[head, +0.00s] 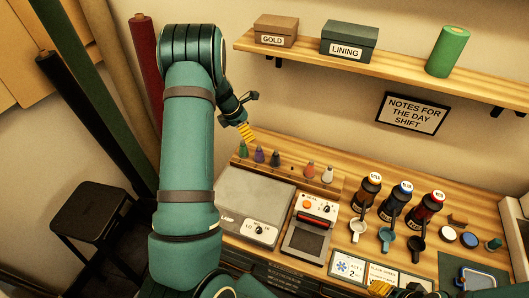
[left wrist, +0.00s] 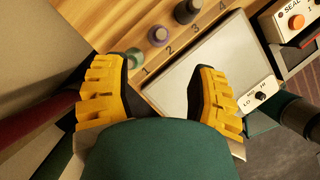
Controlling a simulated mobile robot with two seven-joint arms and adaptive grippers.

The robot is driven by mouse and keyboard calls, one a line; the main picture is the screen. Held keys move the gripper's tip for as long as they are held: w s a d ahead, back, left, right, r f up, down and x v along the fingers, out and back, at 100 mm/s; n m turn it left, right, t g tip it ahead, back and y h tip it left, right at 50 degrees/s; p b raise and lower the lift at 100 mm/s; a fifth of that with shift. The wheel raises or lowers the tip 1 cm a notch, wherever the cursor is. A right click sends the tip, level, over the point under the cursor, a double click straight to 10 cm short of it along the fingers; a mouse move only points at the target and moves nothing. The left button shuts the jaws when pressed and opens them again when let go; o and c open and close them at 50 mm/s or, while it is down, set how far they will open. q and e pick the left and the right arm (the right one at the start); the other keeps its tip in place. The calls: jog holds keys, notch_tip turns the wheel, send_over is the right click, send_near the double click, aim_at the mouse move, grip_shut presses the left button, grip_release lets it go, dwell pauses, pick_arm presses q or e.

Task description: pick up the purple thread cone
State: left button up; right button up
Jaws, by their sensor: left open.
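The purple thread cone (head: 259,154) stands upright on the wooden rack, between a green cone (head: 243,149) and a dark blue cone (head: 275,158). In the left wrist view the purple cone (left wrist: 158,35) shows from above at the mark 2, ahead of the fingers and apart from them. My left gripper (head: 246,132) is above the left end of the rack; its open yellow fingers (left wrist: 165,85) have nothing between them. Yellow finger parts of my right gripper (head: 380,288) show at the bottom edge of the head view; its opening is unclear.
An orange cone (head: 309,168) and a white cone (head: 327,175) stand farther right on the rack. A grey hot plate (head: 256,203) and a sealing device (head: 308,232) sit in front. Dark bottles (head: 398,198) stand right. A shelf (head: 385,72) with boxes hangs above.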

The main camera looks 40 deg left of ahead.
aim_at(258, 146)
pick_arm(q)
jog(key=x, duration=1.1)
jog(key=shift+w+d, duration=0.1)
jog(key=shift+r, duration=0.1)
grip_shut()
